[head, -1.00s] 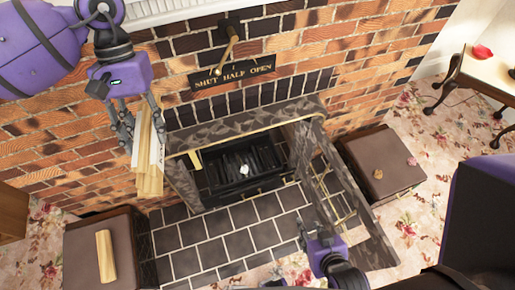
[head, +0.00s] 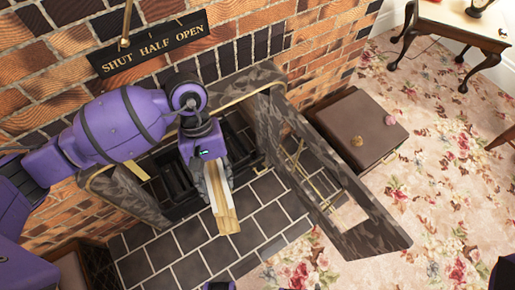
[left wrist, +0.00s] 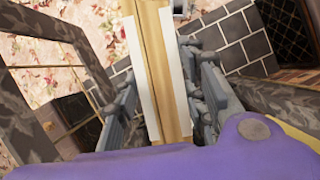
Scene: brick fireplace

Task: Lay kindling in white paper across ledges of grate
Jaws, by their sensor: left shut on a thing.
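My left gripper (head: 214,188) is shut on a bundle of pale kindling (head: 228,218), in front of the fireplace opening. In the left wrist view the kindling (left wrist: 162,65) runs lengthwise between the fingers, with white paper (left wrist: 140,80) along its sides. The dark grate (head: 178,183) is in the fireplace opening, mostly hidden behind my left arm and gripper. Its ledges cannot be made out. The right gripper's fingers are not in view.
Dark hearth tiles (head: 270,215) lie clear in front. A sign (head: 150,42) hangs on the brick wall above.

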